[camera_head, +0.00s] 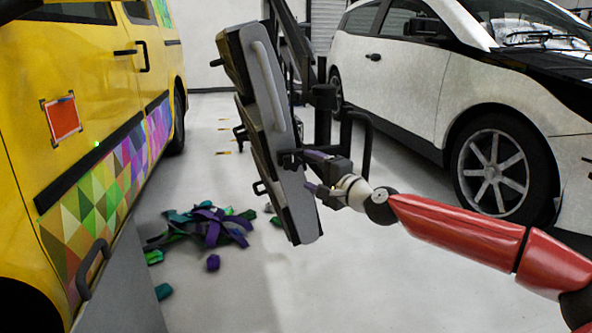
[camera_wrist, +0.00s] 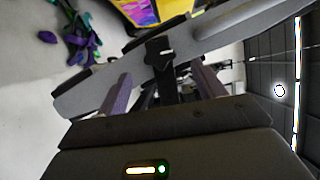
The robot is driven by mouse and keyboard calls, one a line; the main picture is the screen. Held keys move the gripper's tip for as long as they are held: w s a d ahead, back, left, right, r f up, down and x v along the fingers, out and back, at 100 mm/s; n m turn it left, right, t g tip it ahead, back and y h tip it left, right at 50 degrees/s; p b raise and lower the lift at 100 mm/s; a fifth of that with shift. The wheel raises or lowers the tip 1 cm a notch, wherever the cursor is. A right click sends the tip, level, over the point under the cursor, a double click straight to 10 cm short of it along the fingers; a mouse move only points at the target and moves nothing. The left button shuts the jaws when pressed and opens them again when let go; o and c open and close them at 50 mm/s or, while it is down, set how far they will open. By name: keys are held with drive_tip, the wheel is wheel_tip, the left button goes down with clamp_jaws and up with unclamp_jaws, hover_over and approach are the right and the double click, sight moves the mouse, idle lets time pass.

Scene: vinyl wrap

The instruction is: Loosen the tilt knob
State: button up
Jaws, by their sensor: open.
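A black lobed knob (camera_wrist: 158,50), which looks like the tilt knob, shows in the wrist view against a long grey panel (camera_wrist: 85,98). In the head view the grey panel (camera_head: 268,85) stands steeply tilted on a dark stand. My gripper (camera_head: 310,172) is at its right side, in the panel's lower half. In the wrist view my gripper (camera_wrist: 160,74) is open, with one purple finger on each side of the knob's dark stem. The knob sits just beyond the fingertips, between them in the picture. I cannot tell whether either finger touches it. The knob is not clear in the head view.
A yellow van (camera_head: 75,90) with coloured wrap stands at the left, and a white car (camera_head: 400,85) at the right. Purple and green scraps (camera_head: 212,228) lie on the floor. Black stand bars (camera_head: 322,115) rise close beside my gripper.

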sight(294, 164)
drive_tip(key=x, duration=0.6)
drive_tip(key=shift+w+a, duration=0.1)
drive_tip(key=shift+a, duration=0.15)
drive_tip(key=shift+f, duration=0.1)
drive_tip(key=c, duration=1)
